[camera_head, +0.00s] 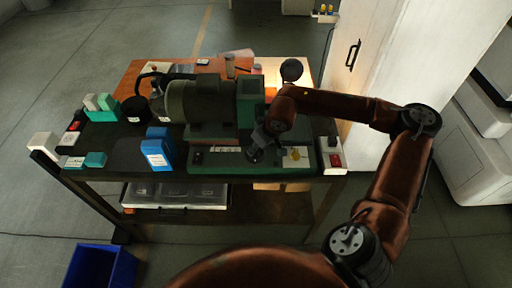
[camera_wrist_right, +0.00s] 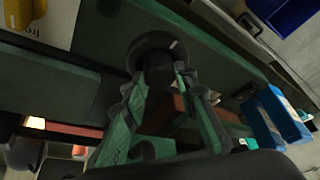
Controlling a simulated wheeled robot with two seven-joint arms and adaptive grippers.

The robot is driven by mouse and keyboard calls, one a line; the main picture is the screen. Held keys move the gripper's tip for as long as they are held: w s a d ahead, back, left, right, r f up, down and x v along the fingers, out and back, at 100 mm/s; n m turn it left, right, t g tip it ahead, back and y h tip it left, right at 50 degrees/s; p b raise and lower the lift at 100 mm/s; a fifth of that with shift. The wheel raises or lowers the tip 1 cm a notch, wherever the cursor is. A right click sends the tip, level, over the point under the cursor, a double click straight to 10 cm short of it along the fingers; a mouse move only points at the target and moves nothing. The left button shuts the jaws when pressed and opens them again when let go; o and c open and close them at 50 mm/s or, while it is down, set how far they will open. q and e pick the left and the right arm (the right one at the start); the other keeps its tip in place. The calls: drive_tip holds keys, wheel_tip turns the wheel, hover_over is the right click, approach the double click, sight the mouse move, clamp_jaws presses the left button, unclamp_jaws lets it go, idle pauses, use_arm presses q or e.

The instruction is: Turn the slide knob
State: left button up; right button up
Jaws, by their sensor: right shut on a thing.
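The slide knob (camera_head: 253,156) is a dark round knob on the front of the green machine base (camera_head: 225,168), partly hidden by my gripper in the head view. In the right wrist view the knob (camera_wrist_right: 150,45) shows as a black disc with a short dark hub. My right gripper (camera_wrist_right: 160,80) has its two green-padded fingers on either side of the hub, shut on it. In the head view the right gripper (camera_head: 262,140) reaches down to the knob from the upper right. My left gripper is in neither view.
A blue box (camera_head: 157,149) stands left of the machine base on the dark bench and shows in the wrist view (camera_wrist_right: 277,116). A yellow part (camera_head: 295,153) and a red-buttoned box (camera_head: 332,155) lie right. A blue bin (camera_head: 100,265) sits on the floor.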

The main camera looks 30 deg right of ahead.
drive_tip(key=o, duration=1.2)
drive_tip(key=shift+c, duration=0.2)
drive_tip(key=shift+r, duration=0.1)
drive_tip(key=v, duration=1.2)
drive_tip(key=shift+d, duration=0.1)
